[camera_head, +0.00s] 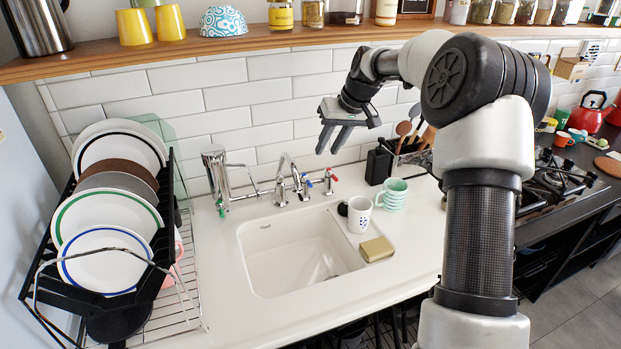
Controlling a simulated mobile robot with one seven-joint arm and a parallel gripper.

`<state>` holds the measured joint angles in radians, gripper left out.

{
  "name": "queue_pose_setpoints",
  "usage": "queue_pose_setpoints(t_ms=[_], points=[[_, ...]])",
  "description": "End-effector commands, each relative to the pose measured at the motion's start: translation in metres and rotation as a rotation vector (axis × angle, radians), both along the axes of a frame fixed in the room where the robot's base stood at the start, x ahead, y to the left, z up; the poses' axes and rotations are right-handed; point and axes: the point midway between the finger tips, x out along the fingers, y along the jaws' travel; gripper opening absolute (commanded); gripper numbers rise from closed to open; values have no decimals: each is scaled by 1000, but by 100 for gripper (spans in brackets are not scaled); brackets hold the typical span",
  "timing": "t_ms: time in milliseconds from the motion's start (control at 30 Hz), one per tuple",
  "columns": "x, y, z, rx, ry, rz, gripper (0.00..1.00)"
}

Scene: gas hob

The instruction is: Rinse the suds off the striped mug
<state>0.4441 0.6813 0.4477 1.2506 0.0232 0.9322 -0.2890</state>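The striped mug (391,194), green and white, stands upright on the white counter right of the sink. I cannot make out suds on it at this size. The white sink basin (300,252) looks empty. A chrome tap (288,180) with a blue-marked and a red-marked handle stands behind it. My gripper (331,150) is raised above the counter, in front of the tiled wall and up and left of the striped mug. Its fingers point down, apart, with nothing between them.
A white mug with dark marks (359,214) stands close left of the striped mug, and a yellowish sponge (377,249) lies in front. A dish rack (172,225) with plates fills the left; a wooden shelf (250,42) runs above.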

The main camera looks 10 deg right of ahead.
Motion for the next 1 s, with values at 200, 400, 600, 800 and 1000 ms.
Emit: queue_pose_setpoints(t_ms=[200, 400, 600, 800, 1000], points=[[16, 13, -47, 2, 4, 2, 27], [31, 24, -86, 1, 4, 1, 27], [43, 32, -118, 0, 3, 1, 27], [50, 37, -133, 1, 1, 1, 27], [51, 38, -136, 0, 1, 0, 27]])
